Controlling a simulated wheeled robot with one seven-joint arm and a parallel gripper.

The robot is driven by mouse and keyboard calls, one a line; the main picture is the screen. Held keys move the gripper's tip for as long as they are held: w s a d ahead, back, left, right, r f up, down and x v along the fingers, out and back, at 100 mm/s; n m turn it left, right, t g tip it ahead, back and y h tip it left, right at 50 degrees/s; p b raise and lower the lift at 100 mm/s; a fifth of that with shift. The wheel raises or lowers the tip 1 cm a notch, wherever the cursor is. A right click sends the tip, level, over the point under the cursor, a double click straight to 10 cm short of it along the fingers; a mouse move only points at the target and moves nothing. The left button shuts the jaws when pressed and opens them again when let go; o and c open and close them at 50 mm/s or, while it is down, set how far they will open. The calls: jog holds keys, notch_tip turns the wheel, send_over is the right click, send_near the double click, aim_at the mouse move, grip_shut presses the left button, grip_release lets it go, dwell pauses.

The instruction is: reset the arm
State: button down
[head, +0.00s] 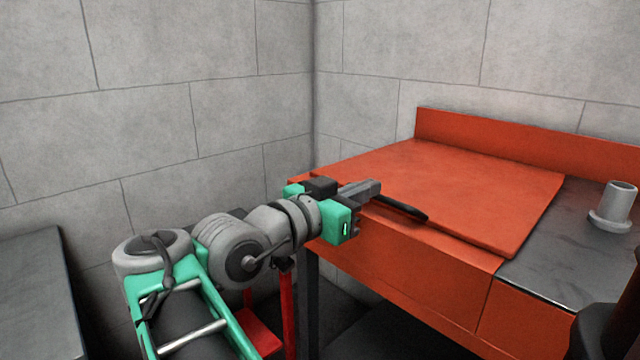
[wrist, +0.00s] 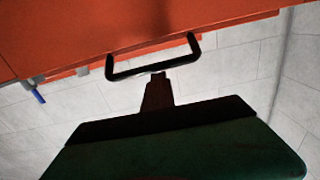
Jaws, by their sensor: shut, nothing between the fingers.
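My arm reaches from the bottom left of the head view toward the front of an orange bench. My gripper (head: 378,186) is shut and empty at the bench's front left. In the wrist view the shut fingers of my gripper (wrist: 158,78) point toward a black bar handle (wrist: 150,68). In the head view the handle (head: 402,208) lies just right of the fingertips, at the bench's front edge. I cannot tell whether the fingers touch it.
The orange bench (head: 400,255) has an orange panel (head: 455,190) on its top and a dark metal surface (head: 565,255) at right. A grey flanged post (head: 613,205) stands there. A grey surface (head: 30,290) is at far left. Grey block walls close the corner behind.

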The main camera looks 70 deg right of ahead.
jog(key=w+r+n+t+y+p, duration=0.1)
jog(key=w+r+n+t+p, duration=0.15)
jog(key=w+p, duration=0.5)
jog(key=w+r+n+t+y+p, duration=0.1)
jog(key=w+r+n+t+p, duration=0.1)
jog(key=w+n+t+p, duration=0.35)
jog(key=w+a+f+n+t+y+p, duration=0.2)
jog(key=w+a+n+t+y+p, duration=0.3)
jog(key=w+p, duration=0.6)
jog(key=w+a+n+y+p, duration=0.2)
jog(key=w+a+p, duration=0.15)
jog(key=a, duration=0.35)
jog(key=w+a+n+y+p, duration=0.2)
jog(key=w+a+p, duration=0.15)
jog(key=a, duration=0.45)
jog(key=s+a+n+g+y+p, duration=0.1)
jog(key=s+a+n+y+p, duration=0.1)
jog(key=a, duration=0.7)
jog(key=s+a+r+n+g+y+p, duration=0.1)
jog(key=s+a+n+y+p, duration=0.2)
jog(key=a+p, duration=0.3)
jog(key=a+n, duration=0.1)
jog(key=a, duration=0.2)
jog(key=shift+s+a+r+g, duration=0.25)
jog(key=shift+s+a+g, duration=0.05)
jog(key=shift+g, duration=0.1)
